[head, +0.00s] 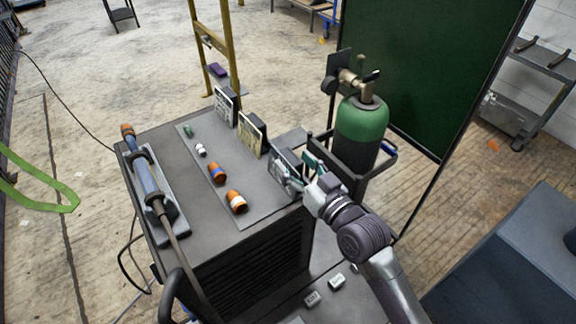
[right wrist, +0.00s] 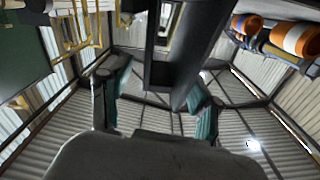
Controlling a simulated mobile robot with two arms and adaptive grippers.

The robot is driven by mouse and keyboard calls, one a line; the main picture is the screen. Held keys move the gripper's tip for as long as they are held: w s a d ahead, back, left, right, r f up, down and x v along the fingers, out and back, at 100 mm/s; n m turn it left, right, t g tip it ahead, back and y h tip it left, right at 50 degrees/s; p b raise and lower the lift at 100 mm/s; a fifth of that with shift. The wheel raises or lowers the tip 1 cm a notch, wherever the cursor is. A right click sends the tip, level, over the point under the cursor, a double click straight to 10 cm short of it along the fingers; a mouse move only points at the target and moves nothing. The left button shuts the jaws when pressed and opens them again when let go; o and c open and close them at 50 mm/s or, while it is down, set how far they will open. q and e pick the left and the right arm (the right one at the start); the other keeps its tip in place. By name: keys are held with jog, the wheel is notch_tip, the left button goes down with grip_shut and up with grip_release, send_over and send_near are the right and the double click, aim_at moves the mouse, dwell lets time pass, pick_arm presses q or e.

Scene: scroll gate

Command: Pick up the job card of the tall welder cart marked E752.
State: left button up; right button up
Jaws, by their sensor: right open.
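The welder cart (head: 190,215) has a grey top with a dark louvred body below. Several upright cards stand along its far right side: one at the back (head: 225,106), a cream one in the middle (head: 251,134) and one nearest my arm (head: 287,168). I cannot read E752 on any of them. My right gripper (head: 306,166) is at the nearest card, at the cart's right edge, and partly hides it. Its teal fingertips are spread apart, as the right wrist view (right wrist: 163,100) also shows. I cannot tell whether the card lies between them. My left gripper is not in view.
A green gas cylinder (head: 361,123) stands close behind my right gripper. A dark green screen (head: 405,70) stands behind. Small labelled blocks (head: 336,281) sit lower in front.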

jog(key=shift+x, duration=0.85)
jog(key=shift+d, duration=0.15)
jog(key=shift+c, duration=0.5)
jog(key=c, duration=0.3)
grip_shut()
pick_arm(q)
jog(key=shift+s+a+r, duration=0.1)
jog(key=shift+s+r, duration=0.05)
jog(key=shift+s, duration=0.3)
